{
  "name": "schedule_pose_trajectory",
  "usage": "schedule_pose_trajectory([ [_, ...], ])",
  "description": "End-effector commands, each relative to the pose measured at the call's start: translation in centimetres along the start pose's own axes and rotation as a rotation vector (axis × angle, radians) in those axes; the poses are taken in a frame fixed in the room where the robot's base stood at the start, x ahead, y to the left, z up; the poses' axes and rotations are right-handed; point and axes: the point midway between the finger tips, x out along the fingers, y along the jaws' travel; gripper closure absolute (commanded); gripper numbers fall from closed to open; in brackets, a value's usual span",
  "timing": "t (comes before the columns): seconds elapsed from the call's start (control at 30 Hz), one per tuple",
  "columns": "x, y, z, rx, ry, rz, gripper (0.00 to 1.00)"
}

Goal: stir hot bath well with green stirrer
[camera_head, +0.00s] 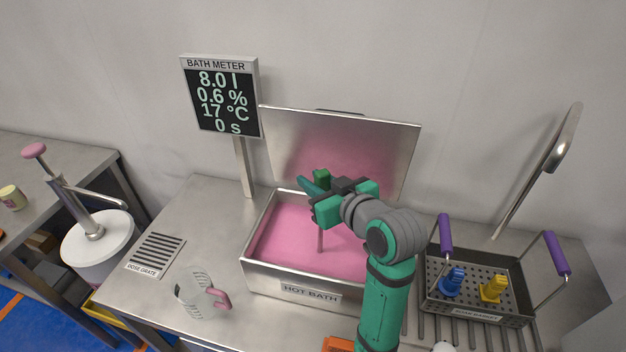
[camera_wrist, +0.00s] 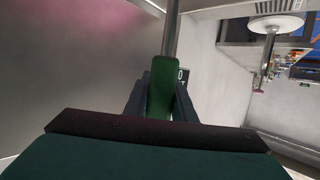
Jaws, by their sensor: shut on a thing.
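The hot bath (camera_head: 262,278) is an open steel tank with pink liquid in it, its lid (camera_head: 385,140) raised at the back. My gripper (camera_head: 320,188) is above the bath, shut on the green handle of the stirrer (camera_head: 321,175). The stirrer's thin shaft points down to the pink liquid; its lower end is hidden. In the wrist view the green handle of the stirrer (camera_wrist: 161,88) sits between the fingers, with the grey shaft running on from it. The bath meter (camera_head: 222,97) behind reads 8.0 l, 0.6 %, 17 °C and 0 s.
A clear jug (camera_head: 193,296) with a pink handle stands left of the bath, near the dose grate (camera_head: 156,252). A basket (camera_head: 475,306) with purple handles holds a blue and a yellow piece at the right. A pump dispenser (camera_head: 98,240) stands at the far left.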

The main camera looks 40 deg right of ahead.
Motion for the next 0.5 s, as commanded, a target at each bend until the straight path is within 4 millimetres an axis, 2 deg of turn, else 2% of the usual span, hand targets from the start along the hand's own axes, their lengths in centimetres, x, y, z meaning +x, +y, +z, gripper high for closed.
schedule_pose_trajectory([
  [0.17,-0.3,0.4,0.0,0.0,0.001,0.002,1.0],
  [0.5,-2.3,2.3,0.7,0.001,0.001,0.001,1.0],
])
